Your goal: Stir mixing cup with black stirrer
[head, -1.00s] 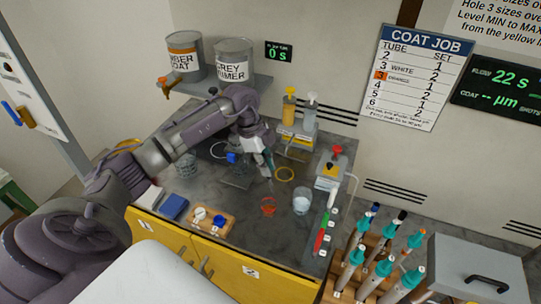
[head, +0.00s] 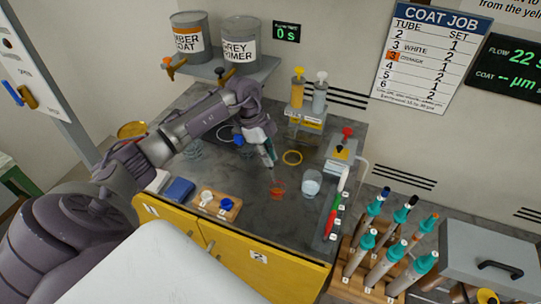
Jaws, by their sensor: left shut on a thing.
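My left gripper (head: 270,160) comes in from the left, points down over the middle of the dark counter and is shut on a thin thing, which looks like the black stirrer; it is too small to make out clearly. A small red-orange cup (head: 277,188) stands just below the fingertips. A clear cup with whitish contents (head: 311,183) stands to its right. The frames do not settle which of these is the mixing cup, or whether the held tip is inside one. My right gripper is not in view.
A strip with red, green and white items (head: 332,222) lies at the right counter edge. A wooden holder (head: 217,205) with white and blue pieces is at the front. Two pump bottles (head: 307,95) stand behind.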

